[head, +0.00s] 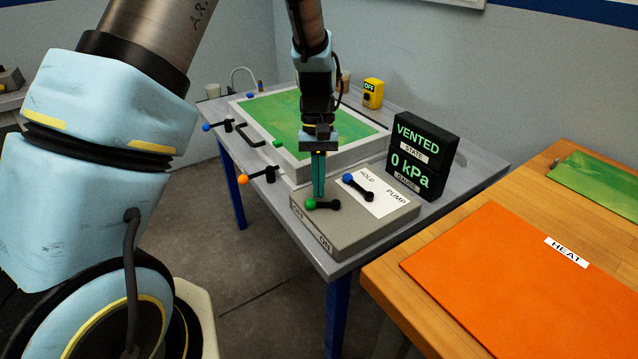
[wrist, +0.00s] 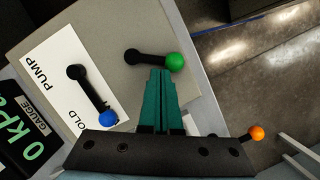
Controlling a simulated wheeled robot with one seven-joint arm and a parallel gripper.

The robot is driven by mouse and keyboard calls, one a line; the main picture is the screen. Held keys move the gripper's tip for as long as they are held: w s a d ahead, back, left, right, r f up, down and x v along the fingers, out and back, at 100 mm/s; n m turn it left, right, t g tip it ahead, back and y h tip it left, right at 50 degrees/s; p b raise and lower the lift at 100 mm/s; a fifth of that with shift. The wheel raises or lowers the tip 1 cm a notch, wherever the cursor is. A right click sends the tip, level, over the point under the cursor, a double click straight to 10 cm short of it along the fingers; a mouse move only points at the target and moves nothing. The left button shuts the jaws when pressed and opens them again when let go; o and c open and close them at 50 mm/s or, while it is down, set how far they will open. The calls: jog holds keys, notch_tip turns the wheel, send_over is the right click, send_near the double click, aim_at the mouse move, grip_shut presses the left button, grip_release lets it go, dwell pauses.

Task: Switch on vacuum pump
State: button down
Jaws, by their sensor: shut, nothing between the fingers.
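A grey control box (head: 350,235) sits at the front corner of the metal table. Its front edge carries an OFF mark at the left end and an ON mark at the right. A black lever with a green knob (head: 311,204) lies near that edge, the knob left of its pivot. A blue-knobbed lever (head: 348,179) lies on a white HOLD/PUMP label (head: 385,200). My gripper (head: 318,194) points down, shut and empty, right by the green knob. In the wrist view its fingertips (wrist: 161,73) are beside the green knob (wrist: 175,62); I cannot tell if they touch.
A black display (head: 423,155) reads VENTED and 0 kPa. A yellow box (head: 373,93) reads OFF. A framed green bath (head: 290,115) lies behind, with an orange-knobbed lever (head: 243,179) and a blue-knobbed one (head: 207,127) on its left. An orange HEAT mat (head: 490,270) lies right.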

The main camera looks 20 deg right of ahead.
jog(key=shift+s+a+n, duration=0.1)
jog(key=shift+a+n, duration=0.05)
jog(key=shift+n, duration=0.25)
jog(key=n, duration=0.1)
jog(key=s+a+n+h+p, duration=0.1)
jog(key=shift+n, duration=0.4)
jog(key=n, duration=0.2)
jog(key=shift+s+a+n+h, duration=0.25)
jog(key=shift+s+n+h, duration=0.15)
jog(key=n, duration=0.1)
jog(key=s+n+h, duration=0.1)
jog(key=n, duration=0.1)
jog(key=shift+s+a+p, duration=0.2)
jog(key=shift+p, duration=0.15)
jog(key=shift+s+n+t+h, duration=0.2)
jog(key=shift+s+n, duration=0.2)
jog(key=shift+n, duration=0.65)
jog(key=shift+s+n+t+h, duration=0.2)
jog(key=shift+s+n, duration=0.15)
jog(key=shift+n, duration=0.7)
jog(key=shift+d, duration=0.1)
jog(key=w+a+r, duration=0.2)
jog(key=r, duration=0.3)
jog(key=w+a+r, duration=0.2)
jog(key=a+r, duration=0.1)
jog(key=r, duration=0.2)
jog(key=shift+w+r+p, duration=0.15)
jog(key=shift+w+p, duration=0.2)
jog(key=shift+p, duration=0.1)
